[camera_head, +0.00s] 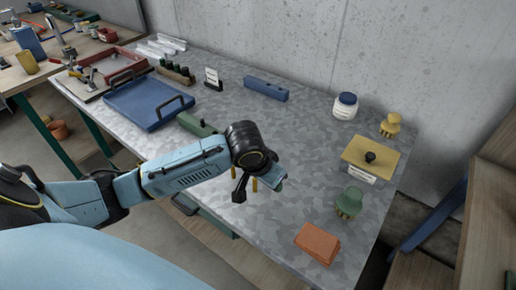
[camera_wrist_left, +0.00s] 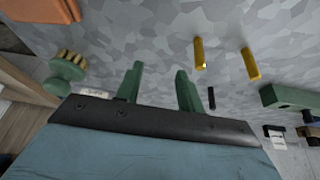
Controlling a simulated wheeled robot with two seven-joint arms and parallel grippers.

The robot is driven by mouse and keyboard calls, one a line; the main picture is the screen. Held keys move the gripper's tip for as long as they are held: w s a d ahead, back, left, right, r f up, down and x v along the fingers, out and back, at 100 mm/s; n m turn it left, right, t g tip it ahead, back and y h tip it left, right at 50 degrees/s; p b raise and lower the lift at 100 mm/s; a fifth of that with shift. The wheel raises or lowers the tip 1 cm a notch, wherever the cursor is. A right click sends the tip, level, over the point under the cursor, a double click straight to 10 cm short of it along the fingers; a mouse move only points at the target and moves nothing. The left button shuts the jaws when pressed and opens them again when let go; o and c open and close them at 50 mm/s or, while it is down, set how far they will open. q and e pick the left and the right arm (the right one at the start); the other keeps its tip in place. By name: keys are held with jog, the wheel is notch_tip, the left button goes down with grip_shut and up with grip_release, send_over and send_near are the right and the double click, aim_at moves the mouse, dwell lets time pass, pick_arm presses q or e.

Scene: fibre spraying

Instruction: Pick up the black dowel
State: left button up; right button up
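My left gripper (camera_wrist_left: 159,70) is open, its two green fingers apart with only grey tabletop showing between them. The black dowel (camera_wrist_left: 211,98) is a short dark rod in the left wrist view, just to the right of the right finger and apart from it. Two yellow dowels (camera_wrist_left: 199,53) (camera_wrist_left: 250,63) are near it. In the head view my left arm reaches over the table, with a yellow dowel (camera_head: 254,185) showing beside the wrist. I cannot make out the black dowel there. My right gripper is not in view.
A green block (camera_wrist_left: 285,97) lies right of the dowels in the wrist view.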

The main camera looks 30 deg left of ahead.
pick_arm(q)
jog(key=w+a+r+n+y, duration=0.1)
jog(key=w+a+r+n, duration=0.1)
jog(key=w+a+r, duration=0.3)
jog(key=w+a+r+n+y, duration=0.1)
jog(key=w+a+r+n, duration=0.15)
jog(key=a, duration=0.35)
jog(key=shift+m, duration=0.25)
jog(key=x, duration=0.8)
jog(key=shift+w+a+b, duration=0.1)
jog(key=shift+w+b, duration=0.15)
jog(key=shift+b, duration=0.15)
jog(key=shift+w+d+b+x, duration=0.1)
jog(key=shift+w+b+x, duration=0.05)
jog(key=shift+x, duration=1.15)
jog(key=shift+w+d+b+x, duration=0.1)
jog(key=shift+w+b+x, duration=0.05)
jog(key=shift+x, duration=1.15)
jog(key=shift+r, duration=0.1)
grip_shut()
